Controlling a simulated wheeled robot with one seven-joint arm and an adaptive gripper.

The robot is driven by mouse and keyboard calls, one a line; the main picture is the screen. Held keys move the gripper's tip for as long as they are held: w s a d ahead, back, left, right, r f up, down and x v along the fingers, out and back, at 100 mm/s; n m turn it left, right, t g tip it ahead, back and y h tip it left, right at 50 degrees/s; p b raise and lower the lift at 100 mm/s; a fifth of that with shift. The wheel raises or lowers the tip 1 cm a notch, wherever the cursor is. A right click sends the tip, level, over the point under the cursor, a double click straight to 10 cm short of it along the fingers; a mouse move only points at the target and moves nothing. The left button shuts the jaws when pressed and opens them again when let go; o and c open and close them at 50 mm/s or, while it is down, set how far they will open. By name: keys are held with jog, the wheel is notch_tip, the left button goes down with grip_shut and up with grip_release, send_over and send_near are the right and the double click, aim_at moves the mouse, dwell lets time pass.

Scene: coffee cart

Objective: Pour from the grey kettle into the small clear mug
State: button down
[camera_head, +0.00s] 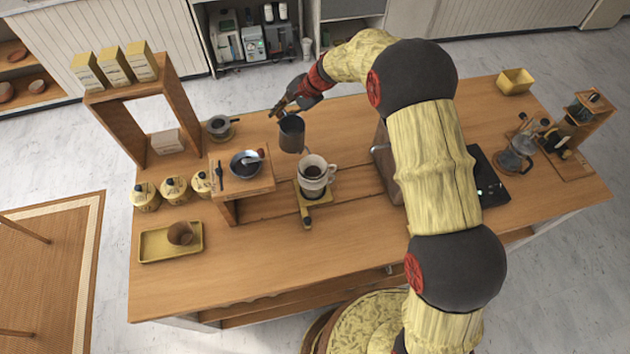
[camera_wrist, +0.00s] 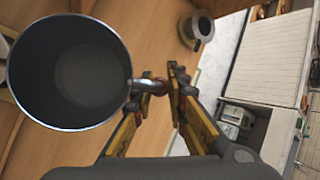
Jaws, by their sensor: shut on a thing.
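The grey kettle (camera_head: 291,136) is an open-topped grey vessel near the far edge of the counter, behind the white dripper. My gripper (camera_head: 284,106) is shut on its handle. The wrist view shows the kettle (camera_wrist: 70,75) at the left with its round mouth facing the camera and a plain dark grey inside; my fingertips (camera_wrist: 160,88) close around the handle. The kettle looks roughly upright; I cannot tell whether it touches the counter. A small cup (camera_head: 181,233), perhaps the small clear mug, sits on the yellow tray (camera_head: 153,255) at the front left; it looks brownish.
A white dripper (camera_head: 316,170) stands on a yellow base in mid-counter. Left of it is a wooden stand (camera_head: 250,188) with a dark bowl. Several yellow canisters line the left; a glass carafe (camera_head: 516,157) stands right. The front middle counter is clear.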

jog(key=shift+f+g+p, duration=0.3)
jog(key=shift+f+p, duration=0.05)
jog(key=shift+p, duration=0.55)
jog(key=shift+f+g+h+p, duration=0.55)
jog(key=shift+f+p, duration=0.75)
jog(key=shift+p, duration=0.6)
jog(key=shift+r+p, duration=1.1)
jog(key=shift+r, duration=1.4)
